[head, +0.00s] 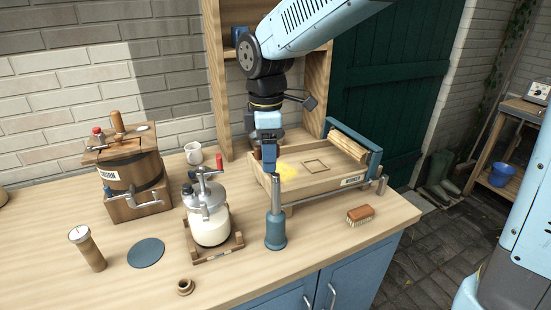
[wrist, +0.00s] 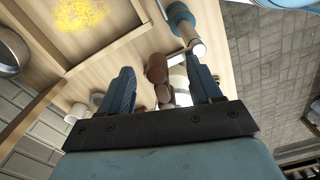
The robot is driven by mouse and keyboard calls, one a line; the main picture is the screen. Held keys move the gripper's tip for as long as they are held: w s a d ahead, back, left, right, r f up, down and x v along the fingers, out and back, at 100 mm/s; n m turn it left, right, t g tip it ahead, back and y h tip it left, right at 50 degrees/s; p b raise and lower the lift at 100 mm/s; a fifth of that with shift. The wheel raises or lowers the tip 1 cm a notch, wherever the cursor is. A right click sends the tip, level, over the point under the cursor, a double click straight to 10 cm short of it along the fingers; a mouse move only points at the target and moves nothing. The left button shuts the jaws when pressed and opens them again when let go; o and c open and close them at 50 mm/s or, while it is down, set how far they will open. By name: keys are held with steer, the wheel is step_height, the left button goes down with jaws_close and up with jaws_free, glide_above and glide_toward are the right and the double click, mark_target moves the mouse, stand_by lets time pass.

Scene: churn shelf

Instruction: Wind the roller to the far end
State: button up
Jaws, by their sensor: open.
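The tray of the worker (head: 318,186), a shallow wooden box with a "WORKER" label, stands on the bench. Its ridged wooden roller (head: 349,146) sits in a blue frame (head: 375,160) at the tray's right end. Yellow butter (head: 287,170) lies near the tray's left end and shows in the wrist view (wrist: 80,12). My gripper (head: 268,160) points down over the tray's left end. In the wrist view its fingers (wrist: 162,88) are apart, with a brown wooden knob (wrist: 157,69) in view between them. I cannot tell whether they touch it.
A blue post (head: 275,228) stands close in front of the tray. A brush (head: 360,214) lies right of it. A glass churn (head: 209,215), a wooden churn (head: 128,178) and a white mug (head: 193,153) stand left. A wooden shelf (head: 214,85) rises behind.

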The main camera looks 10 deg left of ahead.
steer(key=shift+r, duration=0.15)
steer(key=shift+r, duration=3.4)
steer(key=shift+d, duration=0.2)
steer(key=s+d+m+t, duration=0.2)
steer(key=s+d+m, duration=0.1)
steer(key=d+m, duration=0.4)
steer(key=s+d+m+t, duration=0.1)
steer(key=s+d+m, duration=0.3)
steer(key=d, duration=0.9)
steer(key=s+d+m+t, duration=0.2)
steer(key=s+d+m, duration=0.2)
steer(key=d+m, duration=0.5)
steer(key=shift+d+m+t, duration=0.3)
steer(key=shift+d+m, duration=0.1)
steer(key=shift+d, duration=0.7)
